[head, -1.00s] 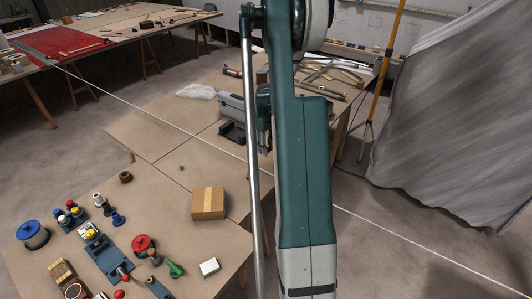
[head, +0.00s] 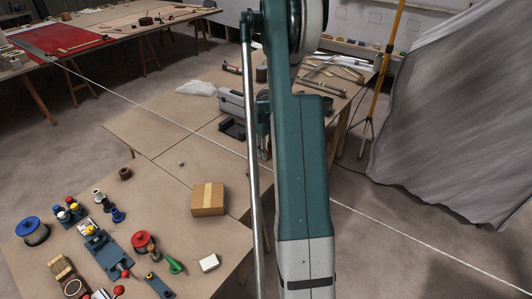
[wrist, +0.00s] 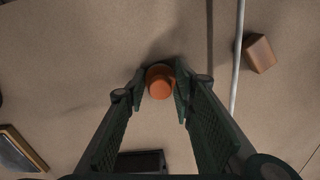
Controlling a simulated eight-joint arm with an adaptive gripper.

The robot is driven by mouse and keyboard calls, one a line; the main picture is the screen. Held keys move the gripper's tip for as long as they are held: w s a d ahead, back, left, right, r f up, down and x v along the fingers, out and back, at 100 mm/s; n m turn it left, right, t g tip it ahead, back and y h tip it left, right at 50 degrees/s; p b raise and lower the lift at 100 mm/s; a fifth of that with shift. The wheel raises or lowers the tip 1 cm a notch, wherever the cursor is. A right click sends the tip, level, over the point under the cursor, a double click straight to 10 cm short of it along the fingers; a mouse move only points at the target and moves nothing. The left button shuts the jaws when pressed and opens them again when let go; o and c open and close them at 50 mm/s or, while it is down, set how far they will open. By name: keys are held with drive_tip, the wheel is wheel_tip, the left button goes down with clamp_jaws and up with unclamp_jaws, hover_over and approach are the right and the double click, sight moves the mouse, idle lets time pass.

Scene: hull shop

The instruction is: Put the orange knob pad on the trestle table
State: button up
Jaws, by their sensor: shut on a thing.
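The orange knob pad (wrist: 160,82) shows in the wrist view as a round orange piece between the fingertips. My gripper (wrist: 160,88) is shut on it, with a finger touching each side. A tan surface lies behind it, and I cannot tell how far away that is. In the head view my arm hides my gripper and the pad. A trestle table with a tan top (head: 130,25) and a red sheet stands at the far left. Tan-topped tables (head: 150,135) also stand nearer; I cannot tell which one the task names.
The near table holds a cardboard box (head: 208,200), a blue spool (head: 31,231), a red-topped spool (head: 143,243), a white block (head: 209,262) and several small parts. A grey machine (head: 232,108) stands behind. A grey sheet (head: 450,130) hangs at right. The wrist view shows a brown block (wrist: 259,53).

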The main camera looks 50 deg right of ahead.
drive_tip(key=shift+f, duration=0.2)
drive_tip(key=o, duration=0.9)
drive_tip(key=shift+r, duration=0.2)
wheel_tip(320, 180, up, 12)
drive_tip(key=shift+p, duration=0.7)
idle(0.4)
